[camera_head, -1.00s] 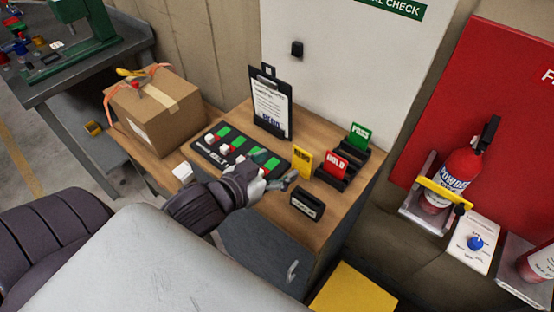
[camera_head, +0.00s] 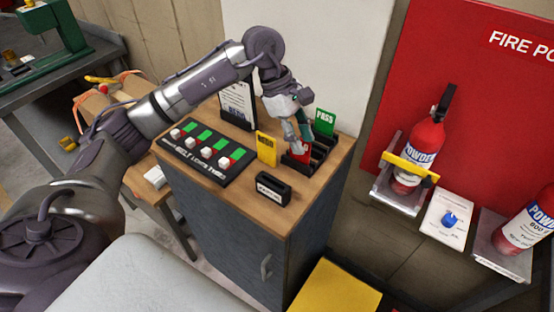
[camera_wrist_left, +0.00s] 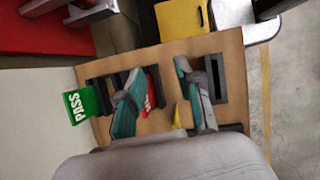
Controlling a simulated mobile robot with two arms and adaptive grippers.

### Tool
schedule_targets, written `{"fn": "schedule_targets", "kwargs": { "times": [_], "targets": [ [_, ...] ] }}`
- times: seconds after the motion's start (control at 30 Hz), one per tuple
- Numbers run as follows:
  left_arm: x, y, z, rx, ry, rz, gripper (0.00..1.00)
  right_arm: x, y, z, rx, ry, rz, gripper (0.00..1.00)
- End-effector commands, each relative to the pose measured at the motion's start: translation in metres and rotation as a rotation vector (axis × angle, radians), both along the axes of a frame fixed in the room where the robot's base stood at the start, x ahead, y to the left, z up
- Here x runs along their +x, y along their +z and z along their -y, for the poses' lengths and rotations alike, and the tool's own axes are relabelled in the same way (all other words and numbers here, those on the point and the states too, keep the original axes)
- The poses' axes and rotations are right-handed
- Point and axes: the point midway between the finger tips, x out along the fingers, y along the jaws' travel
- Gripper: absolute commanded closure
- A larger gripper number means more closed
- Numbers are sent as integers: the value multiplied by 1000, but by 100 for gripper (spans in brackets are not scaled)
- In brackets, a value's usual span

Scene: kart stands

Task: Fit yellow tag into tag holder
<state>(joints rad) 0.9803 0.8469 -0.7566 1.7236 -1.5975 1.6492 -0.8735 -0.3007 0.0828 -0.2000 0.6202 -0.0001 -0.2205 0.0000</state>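The yellow tag (camera_head: 266,148) stands upright on the wooden cabinet top in the head view; in the left wrist view only a thin yellow sliver (camera_wrist_left: 179,116) shows beside a finger. A small black tag holder (camera_head: 272,188) with a white label stands in front of it, and its dark slot shows in the left wrist view (camera_wrist_left: 215,78). My left gripper (camera_head: 298,146) is over the black rack by the red tag (camera_head: 304,150). In the left wrist view its fingers (camera_wrist_left: 160,100) are apart, with the red tag (camera_wrist_left: 152,88) showing between them. My right gripper is not in view.
The black rack (camera_head: 318,160) also holds a green PASS tag (camera_head: 325,121) at the back. A black switch panel (camera_head: 205,150) and clipboard (camera_head: 236,100) are to the left. The cabinet's front right corner is clear.

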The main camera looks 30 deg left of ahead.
Motion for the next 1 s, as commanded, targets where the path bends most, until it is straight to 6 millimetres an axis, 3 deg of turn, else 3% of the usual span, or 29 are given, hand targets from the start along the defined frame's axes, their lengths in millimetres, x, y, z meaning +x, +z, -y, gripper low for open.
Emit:
{"fn": "schedule_targets", "kwargs": {
  "times": [0.03, 0.1, 0.2, 0.27, 0.37, 0.7, 1.0],
  "targets": [
    [8, 5, -34, 128, -15, 16, 65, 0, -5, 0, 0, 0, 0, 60],
    [11, 14, -70, 266, -34, 11, 65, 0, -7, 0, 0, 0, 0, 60],
    [11, 25, -102, 386, -44, -8, 65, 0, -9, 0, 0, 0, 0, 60],
    [10, 27, -111, 421, -48, -17, 65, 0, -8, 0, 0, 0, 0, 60],
    [9, 20, -116, 438, -51, -25, 65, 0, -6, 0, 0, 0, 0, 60],
    [9, -43, -114, 434, -50, -24, 65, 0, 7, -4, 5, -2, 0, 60],
    [9, -66, -112, 432, -51, -24, 65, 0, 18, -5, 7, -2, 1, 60]
  ]
}}
